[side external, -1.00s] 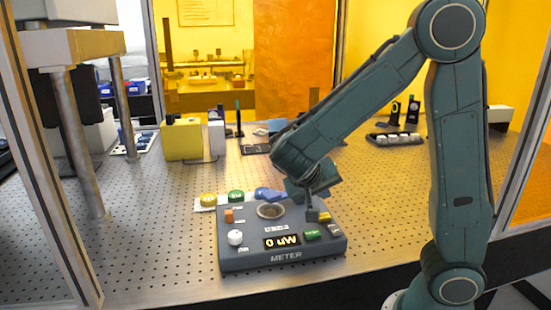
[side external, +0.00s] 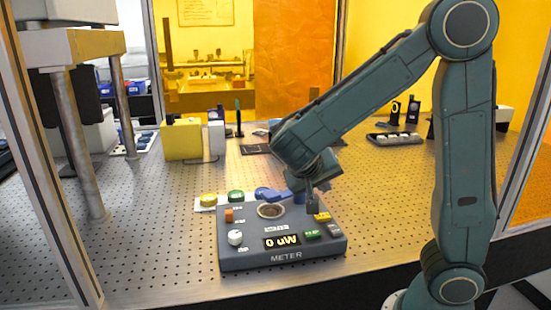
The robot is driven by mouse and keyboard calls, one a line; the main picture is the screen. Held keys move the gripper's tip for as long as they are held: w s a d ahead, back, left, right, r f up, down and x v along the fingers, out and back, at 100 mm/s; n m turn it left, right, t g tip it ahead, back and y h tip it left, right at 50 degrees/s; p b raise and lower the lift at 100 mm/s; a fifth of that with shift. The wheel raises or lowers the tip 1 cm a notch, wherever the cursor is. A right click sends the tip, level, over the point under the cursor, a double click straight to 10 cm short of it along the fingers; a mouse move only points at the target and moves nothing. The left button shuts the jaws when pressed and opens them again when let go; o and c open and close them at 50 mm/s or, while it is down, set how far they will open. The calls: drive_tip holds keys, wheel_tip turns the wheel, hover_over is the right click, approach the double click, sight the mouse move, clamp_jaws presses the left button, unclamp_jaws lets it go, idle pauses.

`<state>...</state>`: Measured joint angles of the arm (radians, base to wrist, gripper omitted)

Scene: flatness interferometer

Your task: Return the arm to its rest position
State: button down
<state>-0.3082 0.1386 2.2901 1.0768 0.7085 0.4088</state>
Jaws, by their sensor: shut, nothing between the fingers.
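My gripper (side external: 313,206) is shut and empty. It points down just above the right part of the dark grey meter box (side external: 243,258), near its yellow button (side external: 322,217). A small gap seems to lie between the fingertips and the box top. The meter's display (side external: 282,241) reads "0 uW". A round port (side external: 270,211), a white knob (side external: 235,237), an orange switch (side external: 229,215) and a green button (side external: 312,234) are on the box. My arm bends high above the right side of the bench.
Behind the meter lie a yellow cap (side external: 208,200), a green cap (side external: 236,196) and a blue piece (side external: 272,194). A yellow box (side external: 182,139) stands farther back, and a tray of white parts (side external: 394,138) is at the back right. A metal post (side external: 80,145) rises at left. The perforated bench (side external: 150,235) left of the meter is clear.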

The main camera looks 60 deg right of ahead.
drive_tip(key=s+a+r+n+t+y, duration=0.5)
drive_tip(key=s+a+n+t+y, duration=0.1)
drive_tip(key=s+a+n+y, duration=0.3)
drive_tip(key=shift+s+a+r+n, duration=0.35)
drive_tip(key=shift+s+a, duration=0.25)
drive_tip(key=shift+a, duration=0.3)
